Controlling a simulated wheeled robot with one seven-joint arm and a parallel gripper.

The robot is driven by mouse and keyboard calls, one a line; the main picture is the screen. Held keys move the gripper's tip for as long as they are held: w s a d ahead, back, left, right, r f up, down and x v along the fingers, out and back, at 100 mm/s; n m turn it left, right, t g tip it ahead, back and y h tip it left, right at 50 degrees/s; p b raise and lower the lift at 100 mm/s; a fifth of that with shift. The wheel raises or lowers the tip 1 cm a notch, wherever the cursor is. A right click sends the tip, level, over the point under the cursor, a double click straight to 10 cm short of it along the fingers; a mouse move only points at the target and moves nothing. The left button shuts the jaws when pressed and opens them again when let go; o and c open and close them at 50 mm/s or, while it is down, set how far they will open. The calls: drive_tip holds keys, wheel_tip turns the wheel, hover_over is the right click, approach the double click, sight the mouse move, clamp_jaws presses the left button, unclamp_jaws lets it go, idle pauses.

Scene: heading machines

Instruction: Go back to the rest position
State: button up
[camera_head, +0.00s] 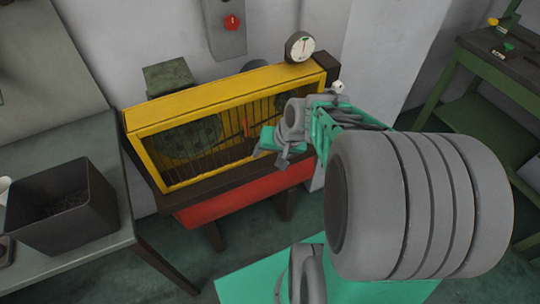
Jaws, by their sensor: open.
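My gripper (283,158) is at the end of my raised grey and green arm, in the middle of the head camera view. It is in front of the barred window of a yellow-framed machine (222,98). It is open, and I see nothing between its fingers. My own arm hides part of the machine's right side. I cannot tell the exact gap between the gripper and the machine.
A grey-green table (92,262) with a dark bin (62,208) stands at the left. A round gauge (300,46) sits on top of the machine. A red tray-like part (245,200) juts out below it. A green workbench (490,78) stands at the right.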

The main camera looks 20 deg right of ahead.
drive_tip(key=shift+a, duration=0.1)
idle(0.3)
drive_tip(key=s+d+n+g+h, duration=0.15)
drive_tip(key=s+g, duration=0.25)
drive_tip(key=s, duration=0.7)
drive_tip(key=w+a+r+n+t, duration=0.2)
drive_tip(key=w+a+r+n, duration=0.1)
drive_tip(key=a+r, duration=0.5)
drive_tip(key=shift+a, duration=0.2)
drive_tip(key=shift+n, duration=0.25)
